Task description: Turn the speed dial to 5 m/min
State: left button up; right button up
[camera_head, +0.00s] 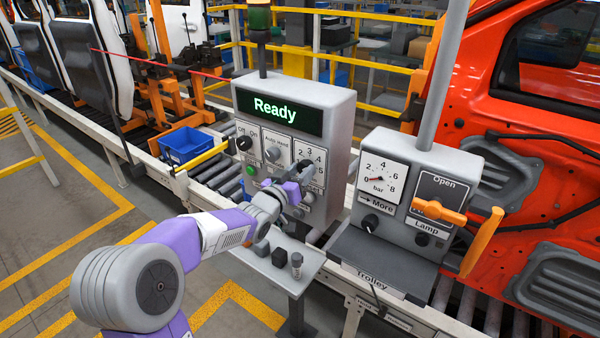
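The control box (335,120) carries a display (280,108) that reads "Ready". The speed dial plate (311,152) is at the right of its front face, with the figures 2, 3 and 4 showing and others lower down partly covered. My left gripper (300,181) is right at the dial, in front of its knob. It hides most of the knob, so I cannot read where the pointer stands. Whether the fingers touch or hold the knob is not clear. My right gripper is not in view.
An Off/On switch (244,143), an Auto/Hand switch (273,155) and a green button (251,170) sit left of the dial. A small shelf (252,256) is below. The trolley box (458,160) with an orange lever (440,212) stands right, before a red car body (540,140).

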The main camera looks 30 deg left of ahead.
pick_arm(q)
jog(key=c, duration=0.4)
jog(key=shift+o, duration=0.2)
jog(key=shift+f+m+t+b, duration=0.15)
jog(key=shift+m+t+b, duration=0.25)
jog(key=shift+m+b, duration=5.1)
jog(key=shift+n+b, duration=0.3)
jog(key=shift+b, duration=0.15)
jog(key=o, duration=1.1)
jog(key=shift+c, duration=0.2)
